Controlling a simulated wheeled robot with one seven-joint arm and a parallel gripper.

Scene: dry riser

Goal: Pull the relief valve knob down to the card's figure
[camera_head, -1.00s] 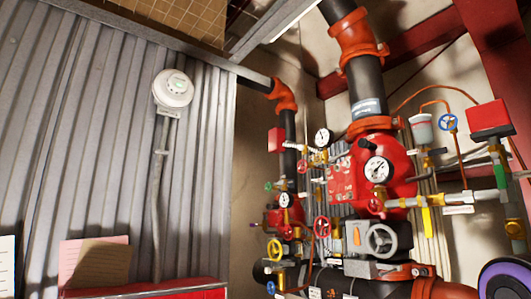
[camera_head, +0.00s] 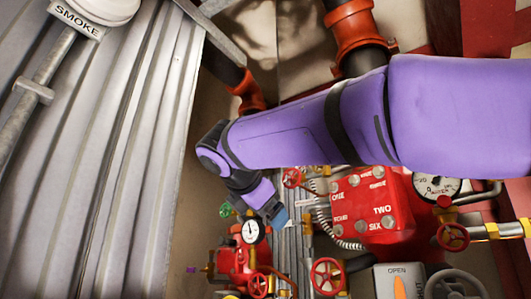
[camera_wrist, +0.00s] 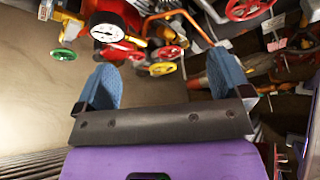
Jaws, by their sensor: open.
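My gripper (camera_head: 278,214) reaches in from the right on the purple arm, beside the smaller red valve body (camera_head: 236,262) and its white gauge (camera_head: 251,231). In the wrist view its two blue fingers (camera_wrist: 163,80) stand wide apart with nothing between them. The gauge (camera_wrist: 107,27) shows beyond the left finger. A small purple knob (camera_head: 191,269) sits on a brass fitting left of the smaller valve; I cannot tell whether it is the relief valve knob. No readable card is in view now.
Red handwheels (camera_head: 328,278) and a green handwheel (camera_head: 225,209) crowd the pipework. The large red valve (camera_head: 370,205) stands to the right with a gray OPEN-marked box (camera_head: 398,281) below. A corrugated wall (camera_head: 110,180) fills the left.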

